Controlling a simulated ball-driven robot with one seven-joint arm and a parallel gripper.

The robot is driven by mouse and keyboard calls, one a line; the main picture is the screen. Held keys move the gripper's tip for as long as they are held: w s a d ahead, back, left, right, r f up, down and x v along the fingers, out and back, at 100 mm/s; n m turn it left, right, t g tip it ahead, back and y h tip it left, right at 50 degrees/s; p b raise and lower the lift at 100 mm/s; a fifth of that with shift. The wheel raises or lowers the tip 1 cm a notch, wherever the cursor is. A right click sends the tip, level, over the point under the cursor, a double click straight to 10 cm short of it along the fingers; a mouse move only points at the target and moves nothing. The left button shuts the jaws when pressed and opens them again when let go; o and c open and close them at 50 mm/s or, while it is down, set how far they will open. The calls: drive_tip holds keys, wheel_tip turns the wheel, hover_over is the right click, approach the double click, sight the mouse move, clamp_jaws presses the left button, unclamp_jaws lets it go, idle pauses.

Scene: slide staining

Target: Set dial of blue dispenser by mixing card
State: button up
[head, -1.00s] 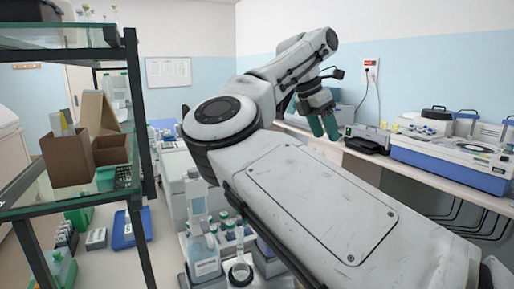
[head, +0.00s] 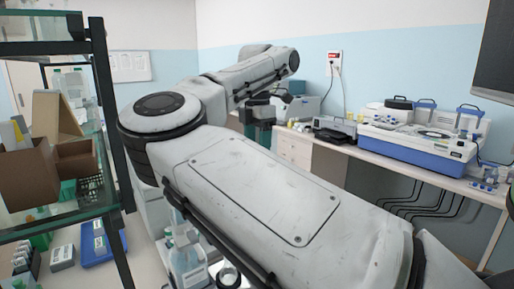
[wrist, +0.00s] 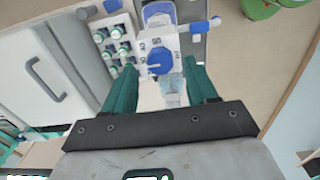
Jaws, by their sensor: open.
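In the wrist view, a white dispenser head (wrist: 174,42) carries a round blue dial (wrist: 159,61) with small dark marks around it. The marks are too small to read. My gripper (wrist: 159,66) is open, with its two teal fingers to either side of the dial in the picture. I see no contact, and the gap in depth is hard to judge. In the head view my gripper (head: 259,132) shows only partly behind my arm. I cannot make out a mixing card in either view.
Several white-capped vials (wrist: 118,45) sit in a rack left of the dispenser. A grey handled door (wrist: 50,80) is further left, and green tubs (wrist: 262,8) are at upper right. A glass shelf (head: 60,212) stands at left; a bench (head: 395,168) runs along the right wall.

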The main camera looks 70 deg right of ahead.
drive_tip(key=shift+f, duration=0.75)
drive_tip(key=shift+c, duration=0.2)
drive_tip(key=c, duration=1)
drive_tip(key=shift+m, duration=0.3)
drive_tip(key=m, duration=0.3)
drive_tip(key=shift+r+m+p, duration=0.1)
drive_tip(key=shift+m+p, duration=0.2)
drive_tip(key=shift+d+m+p, duration=0.1)
drive_tip(key=shift+m+p, duration=0.2)
drive_tip(key=shift+m, duration=1.9)
